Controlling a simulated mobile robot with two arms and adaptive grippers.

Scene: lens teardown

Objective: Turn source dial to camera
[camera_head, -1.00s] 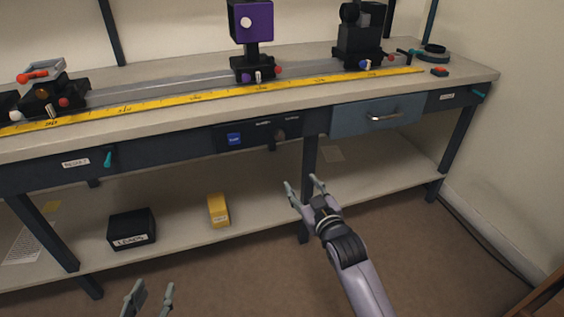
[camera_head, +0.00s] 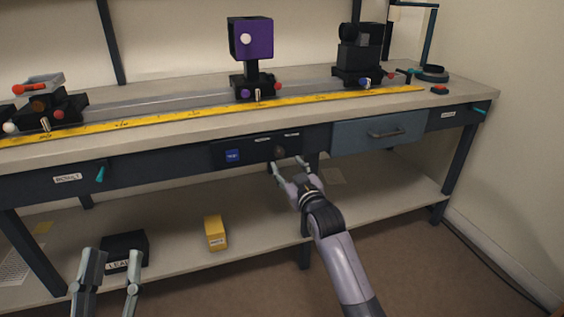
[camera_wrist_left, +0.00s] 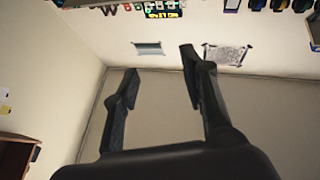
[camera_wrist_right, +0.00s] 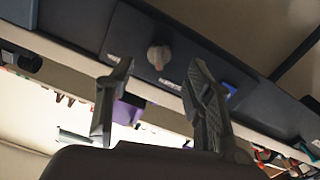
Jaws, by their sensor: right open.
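The source dial (camera_head: 280,151) is a small dark round knob on the dark panel (camera_head: 256,150) under the bench's front edge. In the right wrist view the dial (camera_wrist_right: 159,56) is a grey knob between and beyond my fingertips, with small unreadable labels near it. My right gripper (camera_head: 288,166) is open and empty, just below and in front of the dial; no contact shows. My left gripper (camera_head: 112,258) is open and empty at the lower left, in front of the lower shelf, away from the panel.
A blue button or label (camera_head: 232,156) is left of the dial. A blue-grey drawer (camera_head: 378,138) is to its right. The bench top carries a yellow ruler (camera_head: 200,111) and a purple box (camera_head: 250,39) on a mount. A black box (camera_head: 124,245) and yellow block (camera_head: 215,233) sit on the lower shelf.

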